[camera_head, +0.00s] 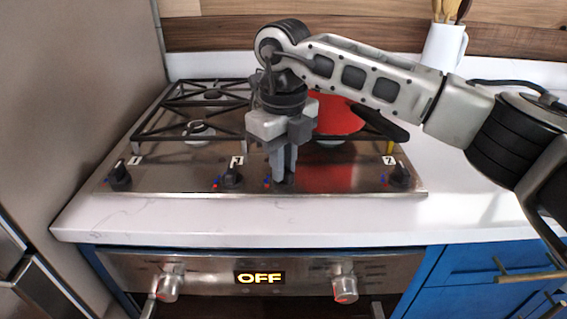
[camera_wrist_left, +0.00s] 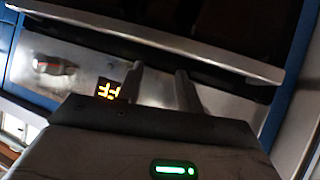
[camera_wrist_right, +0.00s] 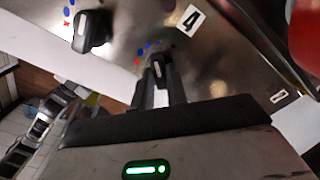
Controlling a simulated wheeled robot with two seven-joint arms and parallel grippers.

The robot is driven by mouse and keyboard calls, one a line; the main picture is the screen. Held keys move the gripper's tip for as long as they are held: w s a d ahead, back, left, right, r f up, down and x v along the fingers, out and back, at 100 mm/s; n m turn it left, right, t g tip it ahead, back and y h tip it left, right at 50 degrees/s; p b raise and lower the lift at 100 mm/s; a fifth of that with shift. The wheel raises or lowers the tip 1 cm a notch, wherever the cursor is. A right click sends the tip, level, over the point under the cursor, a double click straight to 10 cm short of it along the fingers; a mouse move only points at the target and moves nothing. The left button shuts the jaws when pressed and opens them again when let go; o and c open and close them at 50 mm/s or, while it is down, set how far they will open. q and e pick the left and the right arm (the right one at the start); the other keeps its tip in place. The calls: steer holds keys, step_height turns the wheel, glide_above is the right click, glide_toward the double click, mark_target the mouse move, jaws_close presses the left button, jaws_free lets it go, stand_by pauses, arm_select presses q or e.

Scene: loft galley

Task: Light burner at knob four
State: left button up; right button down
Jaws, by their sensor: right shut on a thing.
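My right gripper (camera_head: 283,180) reaches down to the front control strip of the stove (camera_head: 330,182). It is shut on a dark knob, which the head view hides behind the fingers. In the right wrist view, this knob (camera_wrist_right: 157,68) sits between the fingertips, beside a white label marked 4 (camera_wrist_right: 190,20). Other black knobs are at the left (camera_head: 120,178), left of my gripper (camera_head: 232,177), and at the right (camera_head: 400,176). My left gripper (camera_wrist_left: 160,72) shows only in its wrist view, with its fingers apart and empty, near the oven front. I see no flame.
The oven panel below has two knobs and a display (camera_head: 260,278) reading OFF. A white utensil holder (camera_head: 444,48) stands at the back right. The right counter is clear.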

steer(key=n, duration=0.6)
steer(key=shift+r, duration=0.1)
steer(key=n, duration=0.6)
steer(key=shift+w, duration=0.1)
steer(key=shift+n, duration=0.3)
steer(key=c, duration=1.4)
jaws_free()
step_height(320, 180, up, 16)
steer(key=shift+p, duration=0.35)
